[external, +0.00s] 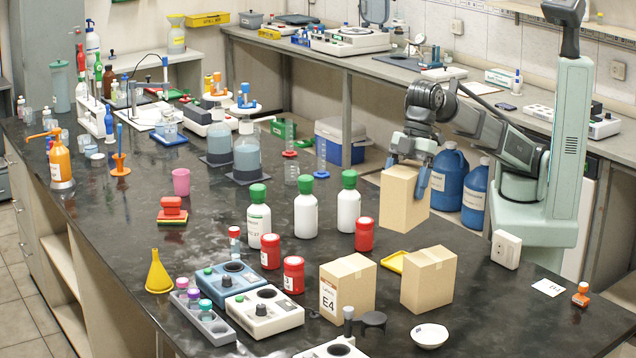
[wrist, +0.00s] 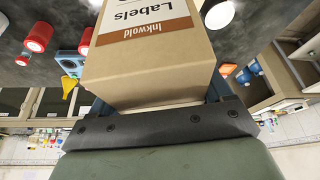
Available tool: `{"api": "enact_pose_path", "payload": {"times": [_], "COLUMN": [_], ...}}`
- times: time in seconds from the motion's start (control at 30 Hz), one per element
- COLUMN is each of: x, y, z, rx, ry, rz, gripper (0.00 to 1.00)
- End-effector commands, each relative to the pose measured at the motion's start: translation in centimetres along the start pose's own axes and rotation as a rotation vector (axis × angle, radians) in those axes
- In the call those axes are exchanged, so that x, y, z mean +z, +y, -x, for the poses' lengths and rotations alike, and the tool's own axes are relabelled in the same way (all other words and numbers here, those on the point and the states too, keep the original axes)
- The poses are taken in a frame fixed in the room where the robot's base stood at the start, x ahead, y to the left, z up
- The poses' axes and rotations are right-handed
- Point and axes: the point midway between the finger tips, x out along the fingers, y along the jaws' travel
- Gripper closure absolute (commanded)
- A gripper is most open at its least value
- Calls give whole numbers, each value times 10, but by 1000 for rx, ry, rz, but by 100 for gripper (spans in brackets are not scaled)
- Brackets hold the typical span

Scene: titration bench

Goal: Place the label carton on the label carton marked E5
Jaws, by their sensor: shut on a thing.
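My gripper (external: 407,172) is shut on a tan label carton (external: 404,200) and holds it in the air above the right part of the bench. In the wrist view the held carton (wrist: 150,72) fills the middle, with "Inkwold Labels" on a brown and white label. A carton marked E4 (external: 347,288) stands on the bench below and to the left. Another plain-looking carton (external: 428,279) stands to its right, below the held one; no marking shows on its visible sides. I cannot read E5 anywhere.
White bottles with green caps (external: 349,203) and red jars (external: 364,235) stand left of the held carton. A yellow tray (external: 394,262) lies behind the two standing cartons. A white bowl (external: 430,336) is in front.

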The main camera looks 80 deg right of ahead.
Motion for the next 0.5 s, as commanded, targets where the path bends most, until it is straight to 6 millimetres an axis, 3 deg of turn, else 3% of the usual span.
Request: {"api": "enact_pose_path", "payload": {"times": [0.1, 0.2, 0.37, 0.5], "x": [-3, -2, -1, 3], "y": [-34, -53, -68, -72], "z": [16, 24, 32, 24], "rx": [-18, -29, -37, -39], "ry": [3, 1, 1, -1], "rz": [45, 70, 91, 96], "gripper": [56, 56, 56, 56]}}
